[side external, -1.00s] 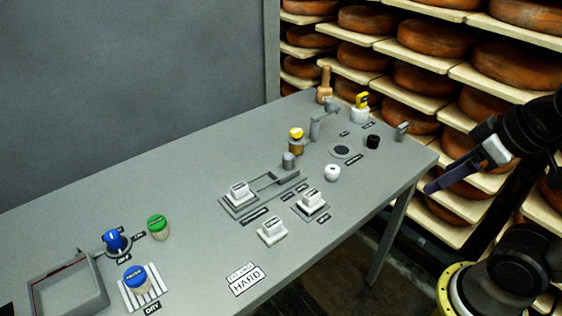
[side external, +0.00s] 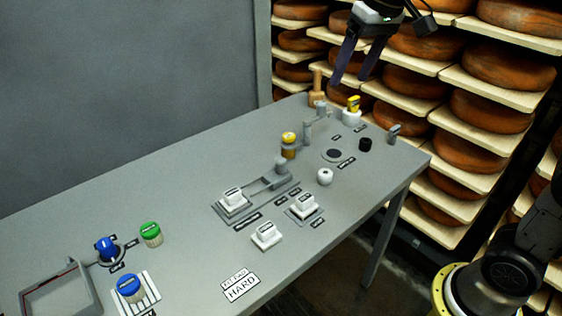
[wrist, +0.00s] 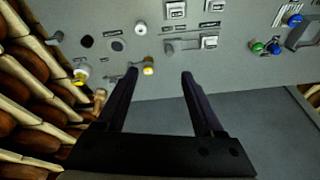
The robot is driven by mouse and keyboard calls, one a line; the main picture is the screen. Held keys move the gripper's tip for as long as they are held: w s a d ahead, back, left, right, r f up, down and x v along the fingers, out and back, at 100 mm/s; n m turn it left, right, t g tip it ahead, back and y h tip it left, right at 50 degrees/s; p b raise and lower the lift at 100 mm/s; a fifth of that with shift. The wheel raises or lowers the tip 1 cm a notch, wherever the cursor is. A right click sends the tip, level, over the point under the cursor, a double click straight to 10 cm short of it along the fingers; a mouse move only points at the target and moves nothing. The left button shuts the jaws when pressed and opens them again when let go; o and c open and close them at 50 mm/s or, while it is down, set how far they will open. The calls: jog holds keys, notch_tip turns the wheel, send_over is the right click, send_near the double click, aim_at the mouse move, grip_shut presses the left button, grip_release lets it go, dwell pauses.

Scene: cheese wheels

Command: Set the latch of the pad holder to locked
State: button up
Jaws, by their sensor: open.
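My gripper (side external: 350,80) is open and empty, high above the back right end of the table, fingers pointing down. In the wrist view its two fingers (wrist: 159,73) are spread wide with nothing between them. A grey slotted track (side external: 262,187) lies mid-table, with a white labelled block (side external: 232,197) at its left end and a grey knob (side external: 281,165) at its right end. It also shows in the wrist view (wrist: 184,47), beyond the fingertips. I cannot tell for certain which fixture is the pad holder or how its latch is set; the small labels are unreadable.
A yellow-capped jar (side external: 289,148) stands beside a grey post with an arm (side external: 308,130). A yellow-topped white piece (side external: 352,112) and a wooden peg (side external: 317,90) stand at the back right. Blue knobs and a grey tray (side external: 62,290) are front left. Cheese shelves (side external: 480,110) stand behind.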

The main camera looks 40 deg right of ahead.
jog(key=w+f+g, duration=0.1)
jog(key=w+f, duration=0.2)
jog(key=w, duration=0.4)
jog(key=g, duration=0.2)
send_over(280, 160)
notch_tip(280, 160, down, 12)
notch_tip(280, 160, down, 15)
jog(key=shift+s+d+r, duration=0.1)
jog(key=shift+d+r, duration=0.05)
jog(key=shift+r, duration=0.05)
grip_shut()
jog(key=shift+r, duration=0.1)
dwell(0.4)
